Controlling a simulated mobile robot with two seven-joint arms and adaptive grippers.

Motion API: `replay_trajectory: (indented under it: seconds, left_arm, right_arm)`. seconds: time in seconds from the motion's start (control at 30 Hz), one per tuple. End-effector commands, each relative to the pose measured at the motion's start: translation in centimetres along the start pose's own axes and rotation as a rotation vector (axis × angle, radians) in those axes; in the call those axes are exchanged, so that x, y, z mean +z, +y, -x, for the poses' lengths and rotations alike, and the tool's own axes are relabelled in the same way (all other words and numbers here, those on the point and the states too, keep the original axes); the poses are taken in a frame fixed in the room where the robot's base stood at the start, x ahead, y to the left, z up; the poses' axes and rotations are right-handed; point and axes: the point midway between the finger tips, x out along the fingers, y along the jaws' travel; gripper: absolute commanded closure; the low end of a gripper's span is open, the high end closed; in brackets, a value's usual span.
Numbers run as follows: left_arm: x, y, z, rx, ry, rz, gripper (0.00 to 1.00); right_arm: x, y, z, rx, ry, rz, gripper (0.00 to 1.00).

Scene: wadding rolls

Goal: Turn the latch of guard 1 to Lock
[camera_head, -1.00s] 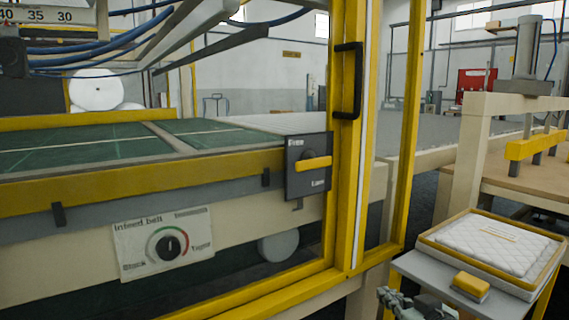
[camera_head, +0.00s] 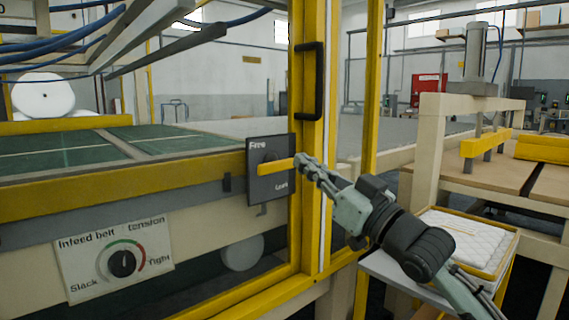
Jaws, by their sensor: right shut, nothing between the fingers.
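My left gripper is not in view.
A black door handle (camera_head: 310,82) stands on the guard post above the latch. An infeed belt tension dial (camera_head: 122,263) is at the lower left. A tray with a white quilted pad (camera_head: 450,240) sits at the lower right, partly behind my arm.

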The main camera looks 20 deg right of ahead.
Motion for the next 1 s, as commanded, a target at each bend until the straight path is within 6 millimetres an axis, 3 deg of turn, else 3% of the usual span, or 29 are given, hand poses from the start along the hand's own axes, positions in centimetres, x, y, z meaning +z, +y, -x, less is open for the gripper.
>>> replay_trajectory:
  seconds: [0.1,0.2,0.57,0.6,0.7,1.0]
  left_arm:
    - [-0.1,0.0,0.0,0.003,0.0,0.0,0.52]
    - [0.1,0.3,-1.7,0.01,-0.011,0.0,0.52]
    - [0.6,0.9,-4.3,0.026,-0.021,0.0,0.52]
    - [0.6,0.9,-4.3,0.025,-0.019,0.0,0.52]
    - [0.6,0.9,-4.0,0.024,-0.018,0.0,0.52]
    - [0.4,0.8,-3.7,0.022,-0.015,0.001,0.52]
  right_arm:
    - [-0.3,0.0,-1.6,0.001,0.003,-0.001,1.0]
    - [-0.3,0.1,-3.5,0.001,0.002,-0.002,1.0]
    - [-0.1,0.0,-10.0,0.0,0.0,0.0,1.0]
    - [1.1,0.0,-9.4,0.001,-0.006,-0.001,1.0]
    - [2.3,0.0,-8.8,0.001,-0.005,-0.001,1.0]
    - [3.9,0.0,-8.3,0.001,-0.002,0.001,1.0]
